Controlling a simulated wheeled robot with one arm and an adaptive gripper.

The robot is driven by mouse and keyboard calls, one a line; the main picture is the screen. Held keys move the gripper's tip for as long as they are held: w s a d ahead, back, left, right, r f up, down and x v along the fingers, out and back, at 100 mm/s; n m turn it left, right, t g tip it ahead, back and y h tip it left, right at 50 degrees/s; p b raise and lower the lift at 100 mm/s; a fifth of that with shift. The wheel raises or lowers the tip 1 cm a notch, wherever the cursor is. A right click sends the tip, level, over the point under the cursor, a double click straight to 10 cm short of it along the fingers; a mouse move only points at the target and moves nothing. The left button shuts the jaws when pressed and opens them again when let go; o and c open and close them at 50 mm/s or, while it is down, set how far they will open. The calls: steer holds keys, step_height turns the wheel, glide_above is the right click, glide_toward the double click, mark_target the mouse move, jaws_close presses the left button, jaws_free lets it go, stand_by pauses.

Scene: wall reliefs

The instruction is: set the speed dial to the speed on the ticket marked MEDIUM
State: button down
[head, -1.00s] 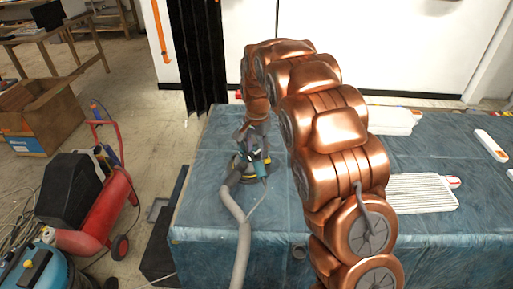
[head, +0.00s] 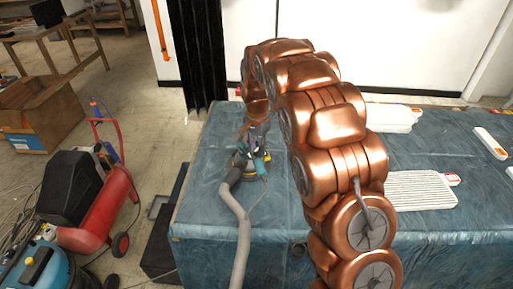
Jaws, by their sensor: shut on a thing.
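A sander-like power tool (head: 251,166) with a teal body and a yellow ring stands on the blue-covered table (head: 330,240), a grey hose (head: 236,215) running from it. My gripper (head: 250,145) points down at the tool's top, shut on a small part there, which looks to be the speed dial. The dial, its marks and its setting are too small and covered to read. A white ribbed block (head: 418,192) right of my arm has a red and white label (head: 452,180). No text, including MEDIUM, can be read on it.
A white bar (head: 490,143) with an orange end lies at the table's right, white blocks (head: 395,115) at the back. My copper arm covers the table's middle. A red compressor (head: 105,210) and a cardboard box (head: 40,115) stand on the floor to the left.

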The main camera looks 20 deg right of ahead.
steer(key=shift+f+b, duration=0.1)
steer(key=shift+b, duration=0.3)
steer(key=shift+f+n+b, duration=0.15)
steer(key=shift+n+b, duration=0.5)
steer(key=shift+n, duration=0.15)
steer(key=shift+n+b, duration=1.2)
steer(key=shift+b, duration=0.05)
steer(key=n+b, duration=0.3)
steer(key=n, duration=0.1)
steer(key=n+b, duration=0.1)
steer(key=n, duration=0.2)
steer(key=shift+w+r, duration=0.1)
steer(key=shift+r, duration=0.1)
steer(key=n+b, duration=0.2)
steer(key=n, duration=0.4)
steer(key=shift+n, duration=0.3)
steer(key=n, duration=0.6)
steer(key=shift+n, duration=0.3)
